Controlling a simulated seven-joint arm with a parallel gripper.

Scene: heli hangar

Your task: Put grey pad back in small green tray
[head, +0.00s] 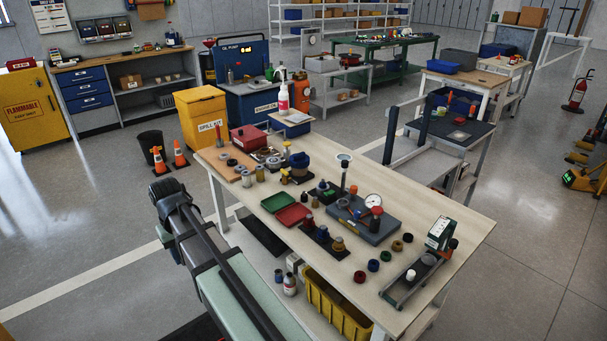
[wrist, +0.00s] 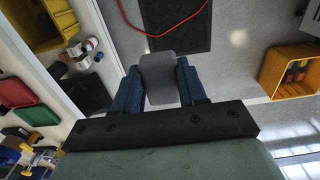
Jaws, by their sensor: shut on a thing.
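In the wrist view, my gripper (wrist: 160,78) has its two blue fingers closed on a flat grey pad (wrist: 160,88), which sticks out between them. The pad is held clear of the table, with floor beneath it. The small green tray (head: 278,202) lies on the workbench in the head view, just behind a red tray, and looks empty. The green tray also shows at the left of the wrist view (wrist: 37,115), well to the side of the pad. In the head view my arm fills the lower left, and the fingers and pad cannot be made out.
The red tray (head: 292,215) touches or nearly touches the green one. Jars, dark blocks and a gauge fixture (head: 362,222) crowd the workbench (head: 455,222). A yellow crate (head: 335,309) and bottles sit below it. A black mat (wrist: 175,24) with a red cable lies beneath the gripper.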

